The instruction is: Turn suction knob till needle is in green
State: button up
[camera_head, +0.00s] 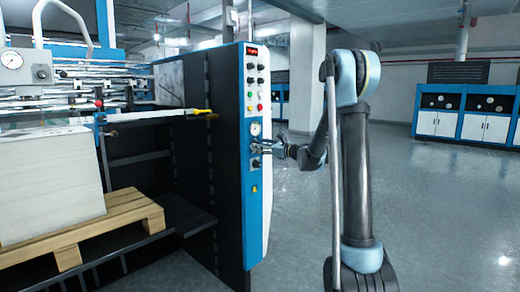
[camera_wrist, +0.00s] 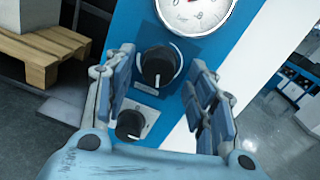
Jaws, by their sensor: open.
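The dial gauge (camera_head: 255,129) is on the blue front strip of the machine column. Its lower part shows at the top of the wrist view (camera_wrist: 196,10), with red marks. The needle's position and any green zone cannot be made out. Below it is a round black knob (camera_wrist: 158,68) with a white pointer line. A smaller black knob (camera_wrist: 130,124) sits lower on a light plate. My gripper (camera_head: 267,147) is at the panel just below the gauge. In the wrist view my gripper (camera_wrist: 162,76) is open, its fingers apart on either side of the larger knob. Contact cannot be told.
The column (camera_head: 258,215) carries a red display and several buttons above the gauge. A paper stack (camera_head: 50,185) on a wooden pallet (camera_head: 85,235) stands left. Open floor (camera_head: 440,200) lies right, with blue-white cabinets (camera_head: 465,115) behind.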

jog(key=shift+w+a, duration=0.3)
jog(key=shift+a, duration=0.2)
jog(key=c, duration=1.1)
jog(key=shift+o, duration=0.2)
jog(key=shift+n, duration=0.6)
jog(key=o, duration=1.1)
jog(key=shift+c, duration=0.2)
jog(key=shift+d, duration=0.1)
